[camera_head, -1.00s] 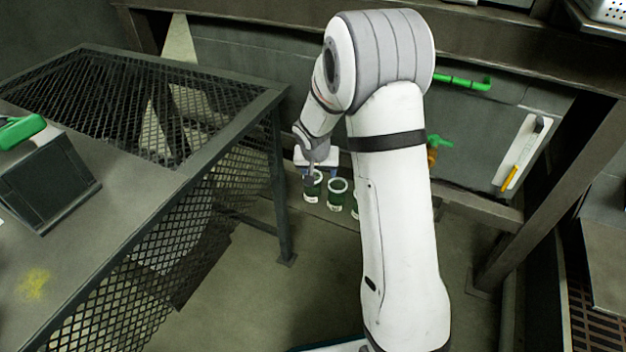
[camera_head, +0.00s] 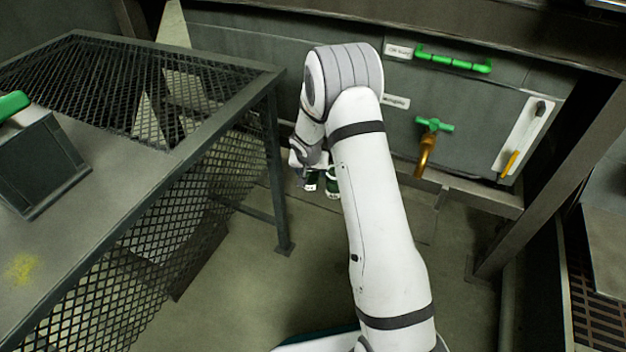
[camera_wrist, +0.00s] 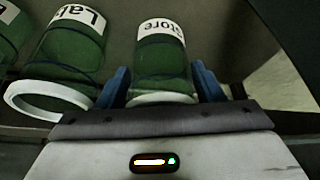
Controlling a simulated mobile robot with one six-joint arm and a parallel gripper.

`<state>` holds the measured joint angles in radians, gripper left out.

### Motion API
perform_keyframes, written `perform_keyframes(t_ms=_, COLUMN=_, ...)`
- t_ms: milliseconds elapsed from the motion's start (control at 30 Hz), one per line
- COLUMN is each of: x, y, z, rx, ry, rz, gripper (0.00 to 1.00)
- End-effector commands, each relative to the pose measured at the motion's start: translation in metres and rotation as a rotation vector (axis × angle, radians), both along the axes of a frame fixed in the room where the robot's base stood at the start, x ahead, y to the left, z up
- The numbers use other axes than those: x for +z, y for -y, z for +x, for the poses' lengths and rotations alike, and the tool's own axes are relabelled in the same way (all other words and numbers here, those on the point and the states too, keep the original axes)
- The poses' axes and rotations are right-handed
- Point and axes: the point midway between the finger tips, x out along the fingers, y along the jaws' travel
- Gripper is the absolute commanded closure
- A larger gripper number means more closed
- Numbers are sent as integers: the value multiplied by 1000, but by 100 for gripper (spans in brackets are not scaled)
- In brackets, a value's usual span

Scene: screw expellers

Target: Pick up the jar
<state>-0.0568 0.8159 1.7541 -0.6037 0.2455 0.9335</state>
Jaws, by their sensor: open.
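A green glass jar (camera_wrist: 160,62) with a white label reading "Store" and a white rim stands between the two blue fingers of my gripper (camera_wrist: 160,88) in the wrist view. The fingers are open, one on each side of it; I cannot tell whether either touches the glass. A second green jar (camera_wrist: 72,50), labelled "Lab…", is just left of the left finger. In the head view my gripper (camera_head: 311,177) is low by the wall, and the jars (camera_head: 333,186) are partly hidden by my arm.
A third green jar (camera_wrist: 8,38) shows at the wrist view's left edge. A metal table with a mesh top and sides (camera_head: 190,150) stands left of my arm. A brass tap with a green handle (camera_head: 428,145) sticks out from the wall on the right.

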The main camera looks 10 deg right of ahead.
Motion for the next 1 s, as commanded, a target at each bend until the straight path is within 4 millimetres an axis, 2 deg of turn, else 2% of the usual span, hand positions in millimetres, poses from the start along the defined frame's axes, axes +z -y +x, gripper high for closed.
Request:
perform_keyframes(t_ms=233, x=-2, y=0, z=1, rx=0, ry=0, rz=0, gripper=41)
perform_keyframes(t_ms=633, x=-1, y=0, z=1, rx=0, ry=0, rz=0, gripper=73)
perform_keyframes(t_ms=867, x=0, y=0, z=1, rx=0, ry=1, rz=0, gripper=74)
perform_keyframes(t_ms=1000, x=17, y=0, z=1, rx=-2, ry=2, rz=0, gripper=74)
